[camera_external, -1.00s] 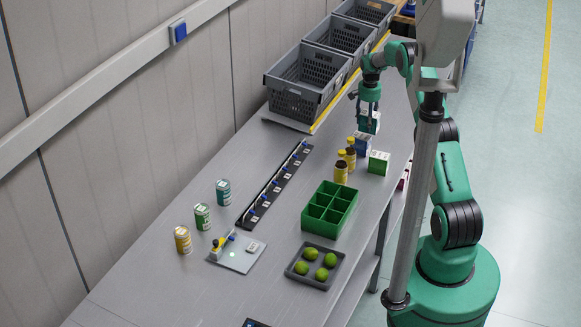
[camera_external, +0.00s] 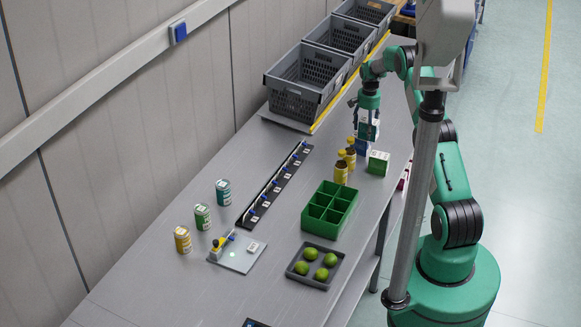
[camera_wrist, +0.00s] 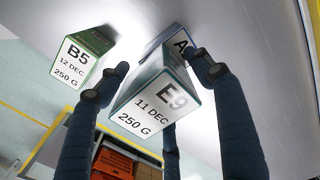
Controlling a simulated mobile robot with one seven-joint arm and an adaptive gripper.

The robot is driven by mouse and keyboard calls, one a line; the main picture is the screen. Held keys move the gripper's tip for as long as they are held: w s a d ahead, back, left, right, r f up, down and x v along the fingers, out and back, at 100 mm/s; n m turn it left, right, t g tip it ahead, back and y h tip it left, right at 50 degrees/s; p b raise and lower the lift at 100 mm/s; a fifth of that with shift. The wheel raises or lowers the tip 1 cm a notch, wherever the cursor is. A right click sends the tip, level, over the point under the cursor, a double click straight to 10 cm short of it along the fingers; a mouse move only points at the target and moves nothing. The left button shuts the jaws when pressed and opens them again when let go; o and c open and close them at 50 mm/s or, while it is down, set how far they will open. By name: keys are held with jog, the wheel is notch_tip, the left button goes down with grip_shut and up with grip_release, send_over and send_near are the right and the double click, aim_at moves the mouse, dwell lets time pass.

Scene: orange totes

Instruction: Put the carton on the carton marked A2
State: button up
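My gripper (camera_external: 368,117) is shut on a green-and-white carton whose label reads E9 (camera_wrist: 152,108), gripped between its dark fingers. In the external view this held carton (camera_external: 369,130) is directly above a blue carton (camera_external: 363,147) on the table. I cannot tell whether the two cartons touch. A green carton marked B5 (camera_wrist: 76,62) stands beside them; it also shows in the external view (camera_external: 378,164).
Brown bottles with yellow caps (camera_external: 341,172) stand close to the cartons on the near left. A green compartment box (camera_external: 329,209) and a tray of limes (camera_external: 315,266) are nearer. Grey crates (camera_external: 308,85) stand at the back.

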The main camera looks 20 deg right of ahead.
jog(key=shift+r, duration=0.2)
notch_tip(320, 180, up, 12)
jog(key=shift+f+b, duration=0.1)
jog(key=shift+b, duration=0.25)
dwell(0.5)
jog(key=shift+a+r, duration=0.1)
jog(key=shift+r, duration=0.1)
dwell(0.4)
